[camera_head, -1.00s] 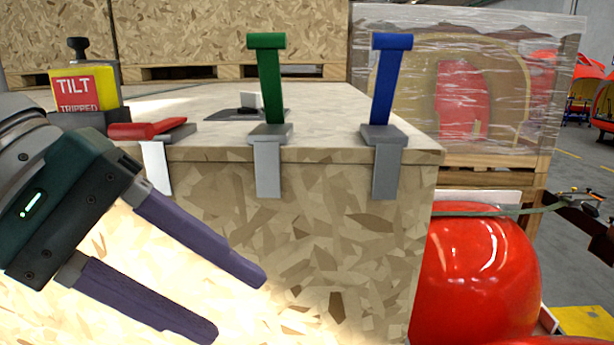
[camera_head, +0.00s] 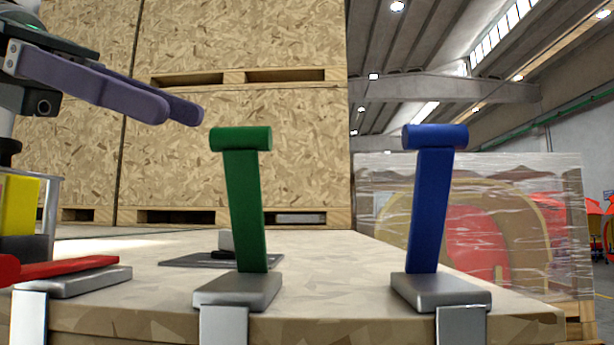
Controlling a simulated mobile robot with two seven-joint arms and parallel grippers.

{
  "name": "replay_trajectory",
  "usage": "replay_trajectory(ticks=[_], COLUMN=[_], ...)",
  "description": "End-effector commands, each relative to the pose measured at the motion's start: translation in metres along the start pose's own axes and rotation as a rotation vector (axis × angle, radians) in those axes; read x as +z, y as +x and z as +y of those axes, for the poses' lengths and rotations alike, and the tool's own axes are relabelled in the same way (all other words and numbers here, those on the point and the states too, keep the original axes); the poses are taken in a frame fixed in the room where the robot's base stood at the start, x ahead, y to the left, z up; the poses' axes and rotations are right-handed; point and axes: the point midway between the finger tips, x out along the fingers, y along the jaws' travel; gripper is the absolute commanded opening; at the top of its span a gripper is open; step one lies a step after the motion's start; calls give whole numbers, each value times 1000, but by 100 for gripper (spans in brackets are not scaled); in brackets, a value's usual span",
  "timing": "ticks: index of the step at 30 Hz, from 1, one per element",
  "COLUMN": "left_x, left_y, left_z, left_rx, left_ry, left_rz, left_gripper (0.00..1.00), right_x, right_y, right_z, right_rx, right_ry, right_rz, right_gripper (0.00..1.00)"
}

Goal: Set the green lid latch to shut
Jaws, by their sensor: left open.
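The green lid latch (camera_head: 246,205) stands nearly upright on its grey base (camera_head: 238,290), at the front edge of the crate lid. A wide green crossbar tops its lever. My left gripper (camera_head: 185,112) is at the upper left, above and left of the green lever's top. Its two purple fingers point right and seem apart, with nothing seen between them. It does not touch the latch. My right gripper is not in view.
A blue latch (camera_head: 430,205) stands upright to the right. A red latch (camera_head: 65,269) lies flat at the left, beside a yellow tilt indicator (camera_head: 18,205). Stacked wooden crates (camera_head: 235,140) rise behind; a wrapped crate (camera_head: 475,220) stands back right.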

Motion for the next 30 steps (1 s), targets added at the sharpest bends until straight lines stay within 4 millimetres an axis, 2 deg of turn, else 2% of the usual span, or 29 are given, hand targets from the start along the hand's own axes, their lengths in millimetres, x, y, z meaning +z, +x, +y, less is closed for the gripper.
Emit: replay_trajectory(ticks=[5, 19, 24, 30], left_x=[2, 4, 2, 0], left_y=[7, 86, 98, 99], left_z=[0, 0, 0, 0], left_rx=[-1, -3, 0, 1], left_ry=[-4, -4, -2, -2], left_rz=[-1, -2, -2, -2], left_gripper=[52, 52, 52, 52], right_x=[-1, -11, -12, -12], right_y=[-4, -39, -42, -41], right_z=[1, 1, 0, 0], right_rx=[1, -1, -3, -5], right_ry=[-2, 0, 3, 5], right_rz=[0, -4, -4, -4], right_gripper=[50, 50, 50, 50])
